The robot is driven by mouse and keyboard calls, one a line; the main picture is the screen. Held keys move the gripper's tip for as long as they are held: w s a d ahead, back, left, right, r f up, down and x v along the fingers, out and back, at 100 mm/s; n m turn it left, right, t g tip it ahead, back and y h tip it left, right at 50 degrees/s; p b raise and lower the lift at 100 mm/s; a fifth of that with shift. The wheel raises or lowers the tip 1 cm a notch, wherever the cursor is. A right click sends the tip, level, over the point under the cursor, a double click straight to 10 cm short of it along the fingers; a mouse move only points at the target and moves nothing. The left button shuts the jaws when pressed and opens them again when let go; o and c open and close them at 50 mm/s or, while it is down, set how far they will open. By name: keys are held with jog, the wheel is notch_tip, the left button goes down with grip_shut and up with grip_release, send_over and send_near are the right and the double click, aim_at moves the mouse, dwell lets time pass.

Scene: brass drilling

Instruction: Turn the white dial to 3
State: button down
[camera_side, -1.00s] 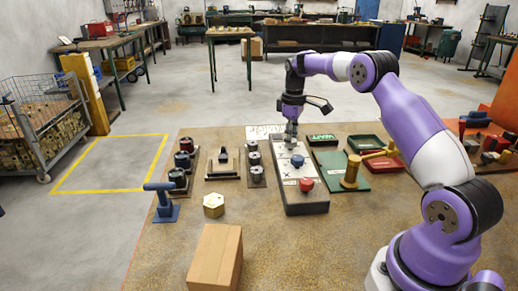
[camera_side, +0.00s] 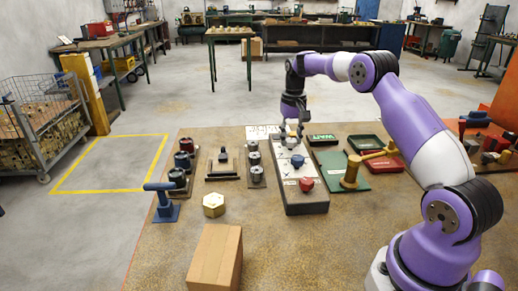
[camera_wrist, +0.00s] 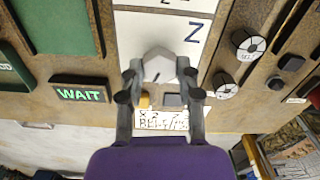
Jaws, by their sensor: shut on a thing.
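The white dial (camera_wrist: 158,62) sits at the far end of the grey panel box (camera_side: 305,208), with a short dark mark on it in the wrist view. My gripper (camera_wrist: 159,76) points down over it, one finger on each side, shut on the dial. The blue dial (camera_side: 297,160) and the red dial (camera_side: 306,184) stand nearer on the same box. I cannot read which number the white dial points to.
A lit WAIT sign (camera_wrist: 80,95) stands beside the panel. A brass part (camera_side: 350,172) lies on a green plate to the right. Black-and-silver knobs (camera_side: 255,160) stand left. A brass hex piece (camera_side: 213,205) and a cardboard box (camera_side: 216,258) are nearer.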

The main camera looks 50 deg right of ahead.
aim_at(291, 140)
jog(key=shift+s+f+m, duration=0.1)
jog(key=shift+f+m, duration=0.05)
jog(key=shift+m, duration=0.45)
jog(key=c, duration=0.5)
grip_release()
notch_tip(291, 140, up, 8)
jog(key=shift+f, duration=0.1)
